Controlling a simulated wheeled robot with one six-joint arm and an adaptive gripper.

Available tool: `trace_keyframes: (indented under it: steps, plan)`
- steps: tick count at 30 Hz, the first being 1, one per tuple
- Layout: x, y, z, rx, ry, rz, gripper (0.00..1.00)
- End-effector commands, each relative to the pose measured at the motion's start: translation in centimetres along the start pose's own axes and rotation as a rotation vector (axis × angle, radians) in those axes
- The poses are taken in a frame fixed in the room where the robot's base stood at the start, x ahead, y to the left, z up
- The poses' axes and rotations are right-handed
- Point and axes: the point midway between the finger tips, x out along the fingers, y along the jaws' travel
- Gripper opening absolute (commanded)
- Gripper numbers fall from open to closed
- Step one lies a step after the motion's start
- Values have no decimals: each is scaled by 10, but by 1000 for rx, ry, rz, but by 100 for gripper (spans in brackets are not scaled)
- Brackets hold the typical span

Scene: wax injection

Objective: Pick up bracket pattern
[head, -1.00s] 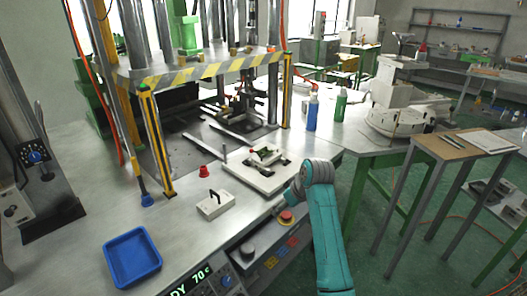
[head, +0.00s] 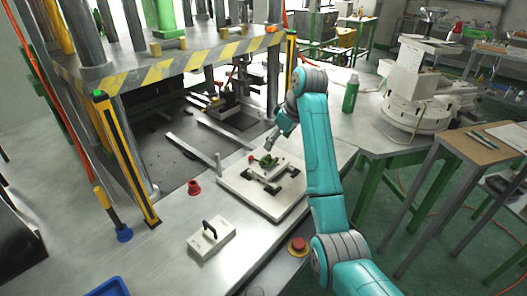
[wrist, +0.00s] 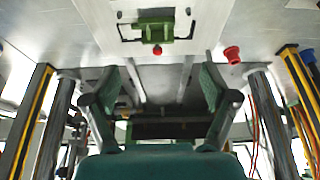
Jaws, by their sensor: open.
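The bracket pattern appears to be the small green piece (head: 266,160) on the pale die plate (head: 235,188) at the front of the press. In the wrist view the green piece (wrist: 152,29) lies flat at the top of the picture, with a red knob on its near side and dark handles around it. My gripper (head: 272,143) is just behind and above the green piece in the head view, partly blurred into the background. In the wrist view my gripper (wrist: 158,82) has both fingers wide apart, with nothing between them. The green piece is beyond the fingertips, apart from them.
A red cup (head: 194,187) and a white block with a black handle (head: 211,238) stand left of the plate. A yellow-black post (head: 127,160) and the striped press beam (head: 190,62) bound the space. A green bottle (head: 350,94) stands right of my arm.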

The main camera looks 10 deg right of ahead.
Motion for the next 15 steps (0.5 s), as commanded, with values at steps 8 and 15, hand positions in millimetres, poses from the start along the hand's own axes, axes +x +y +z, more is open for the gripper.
trace_keyframes:
  steps: [8, 15]
  plan:
    - [27, -1, 0, -2, -5, -5, 85]
    - [52, -1, -1, -2, -2, -2, 85]
